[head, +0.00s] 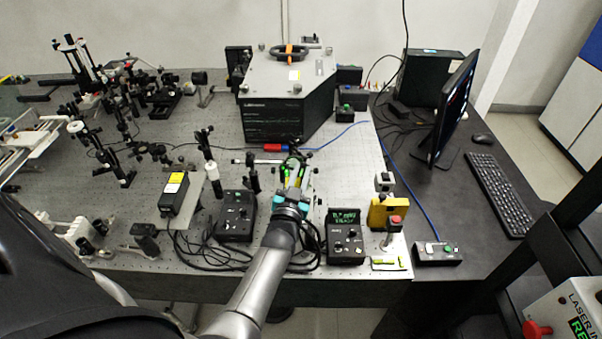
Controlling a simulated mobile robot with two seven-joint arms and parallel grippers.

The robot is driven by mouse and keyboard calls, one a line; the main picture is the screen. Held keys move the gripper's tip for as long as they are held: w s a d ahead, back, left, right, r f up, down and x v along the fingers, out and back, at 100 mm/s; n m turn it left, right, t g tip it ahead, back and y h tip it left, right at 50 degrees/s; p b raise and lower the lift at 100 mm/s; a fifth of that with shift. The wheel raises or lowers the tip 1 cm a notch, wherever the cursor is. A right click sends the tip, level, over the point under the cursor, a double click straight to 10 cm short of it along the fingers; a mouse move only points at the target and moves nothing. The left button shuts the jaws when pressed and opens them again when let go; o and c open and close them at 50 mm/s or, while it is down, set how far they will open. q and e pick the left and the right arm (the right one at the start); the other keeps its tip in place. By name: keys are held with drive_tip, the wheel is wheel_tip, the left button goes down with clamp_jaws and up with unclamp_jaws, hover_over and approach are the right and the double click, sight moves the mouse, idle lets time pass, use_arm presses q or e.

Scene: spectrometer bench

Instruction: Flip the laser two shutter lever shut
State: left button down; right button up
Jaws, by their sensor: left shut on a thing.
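My left gripper (291,168) reaches in from the bottom over the middle of the optical table. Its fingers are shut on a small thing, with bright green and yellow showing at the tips. The fingers and wrist hide most of this thing, so I cannot tell if it is the laser two shutter lever or how that lever stands. A thin horizontal rod (254,162) on a black post ends close by on the left. A red cylinder (272,147) with a blue cable lies just behind the fingertips. My right gripper is not in view.
A black control box (237,216) stands left of my wrist and a readout box (345,238) right of it. A black box with a yellow label (181,194) is further left. The spectrometer housing (287,95) stands behind. A yellow block (388,212) is at right.

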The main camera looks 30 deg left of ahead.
use_arm(q)
drive_tip(key=shift+s+a+n+b, duration=0.1)
drive_tip(key=shift+a+n+b, duration=0.2)
drive_tip(key=shift+n, duration=0.3)
drive_tip(key=shift+s+a+n, duration=0.1)
drive_tip(key=shift+n, duration=0.4)
drive_tip(key=c, duration=0.8)
unclamp_jaws()
drive_tip(key=shift+s, duration=0.1)
